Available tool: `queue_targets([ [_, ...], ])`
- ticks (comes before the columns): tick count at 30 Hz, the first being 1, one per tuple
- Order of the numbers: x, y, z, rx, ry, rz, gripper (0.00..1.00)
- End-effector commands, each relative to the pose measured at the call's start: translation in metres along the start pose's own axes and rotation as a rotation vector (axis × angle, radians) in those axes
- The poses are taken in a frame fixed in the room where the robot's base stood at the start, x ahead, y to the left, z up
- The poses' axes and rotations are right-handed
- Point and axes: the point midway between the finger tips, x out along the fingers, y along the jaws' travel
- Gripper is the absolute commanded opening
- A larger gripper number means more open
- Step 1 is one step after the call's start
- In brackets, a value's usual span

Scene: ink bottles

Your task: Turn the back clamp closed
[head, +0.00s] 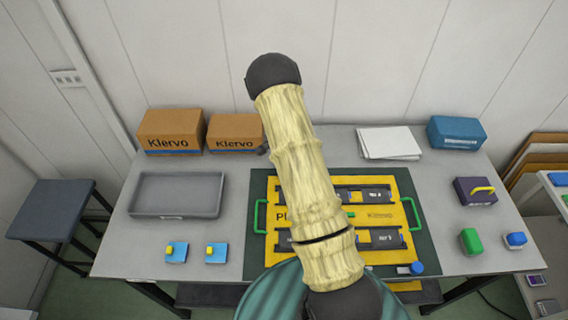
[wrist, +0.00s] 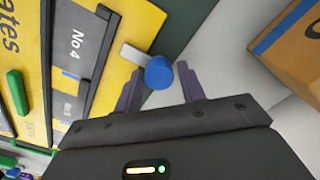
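The back clamp shows in the wrist view as a round blue knob (wrist: 159,73) with a short light-grey bar (wrist: 132,54) reaching left to the yellow plate. My gripper (wrist: 161,80) is open, with one dark finger on each side of the knob; I cannot tell whether either touches it. In the head view my arm hides this clamp and most of my gripper. The yellow fixture plate (head: 378,208) lies on a dark green mat (head: 427,240) and holds dark slots with labelled cartridges. Another clamp with a blue knob (head: 417,268) sits at its front right corner.
Two cardboard boxes (head: 171,132) stand at the back left; one (wrist: 290,45) is near my gripper at right in the wrist view. A grey tray (head: 178,194), two blue-yellow blocks (head: 176,252), paper sheets (head: 389,143) and a blue box (head: 456,132) are on the table.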

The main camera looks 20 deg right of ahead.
Motion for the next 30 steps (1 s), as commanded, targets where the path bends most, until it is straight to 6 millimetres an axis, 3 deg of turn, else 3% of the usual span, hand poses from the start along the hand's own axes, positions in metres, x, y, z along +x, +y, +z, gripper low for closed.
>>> queue_targets([
  [11,0.000,0.001,0.000,-0.002,0.000,0.001,0.52],
  [16,-0.011,0.000,-0.001,-0.001,0.002,0.000,0.52],
  [30,-0.097,-0.001,0.000,-0.003,0.002,-0.003,0.52],
])
